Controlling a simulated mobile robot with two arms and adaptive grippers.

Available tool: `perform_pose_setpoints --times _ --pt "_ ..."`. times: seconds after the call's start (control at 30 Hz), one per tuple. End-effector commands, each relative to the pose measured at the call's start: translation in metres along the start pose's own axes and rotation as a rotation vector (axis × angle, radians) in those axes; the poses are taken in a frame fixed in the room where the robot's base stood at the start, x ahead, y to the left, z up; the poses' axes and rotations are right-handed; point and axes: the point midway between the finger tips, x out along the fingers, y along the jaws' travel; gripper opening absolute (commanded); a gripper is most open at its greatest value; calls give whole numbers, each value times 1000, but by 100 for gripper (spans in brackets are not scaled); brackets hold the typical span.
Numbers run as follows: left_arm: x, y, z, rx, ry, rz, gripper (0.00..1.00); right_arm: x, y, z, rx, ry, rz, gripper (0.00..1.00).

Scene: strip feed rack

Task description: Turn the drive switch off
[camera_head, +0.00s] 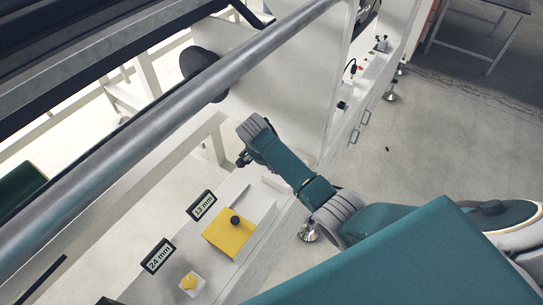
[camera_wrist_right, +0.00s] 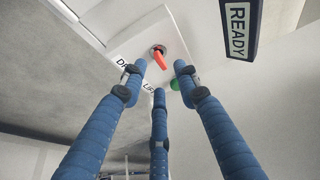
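A red-orange switch lever (camera_wrist_right: 159,58) on a round dark base sits on a white panel (camera_wrist_right: 140,42) in the right wrist view, tilted. Dark lettering beside it starts "DR"; a finger hides the rest. My right gripper (camera_wrist_right: 158,77) is open, its three blue fingers spread and empty. In this view the lever shows between the two outer fingertips, above the third; I cannot tell whether any finger touches it. In the head view my right arm reaches in from the lower right, and its gripper is mostly hidden. My left gripper is not in view.
A green button (camera_wrist_right: 174,85), a partly hidden "LIFT" label and a dark "READY" sign (camera_wrist_right: 238,28) are near the lever. In the head view, a long metal roller (camera_head: 130,140) crosses left of my arm. Floor at right is open.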

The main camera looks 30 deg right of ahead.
Motion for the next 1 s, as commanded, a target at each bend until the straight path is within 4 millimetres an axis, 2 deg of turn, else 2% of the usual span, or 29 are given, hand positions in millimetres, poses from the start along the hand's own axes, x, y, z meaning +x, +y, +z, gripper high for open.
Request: perform_pose_setpoints --times 0.2,0.4,0.6,1.0 --pt "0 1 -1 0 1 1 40 -46 -1 0 1 0 -4 31" --pt "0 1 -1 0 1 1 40 -72 0 -1 2 1 -1 31" --pt "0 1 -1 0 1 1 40 -78 0 -1 1 1 0 31" --pt "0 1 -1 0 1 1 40 -78 0 -1 1 1 1 31"
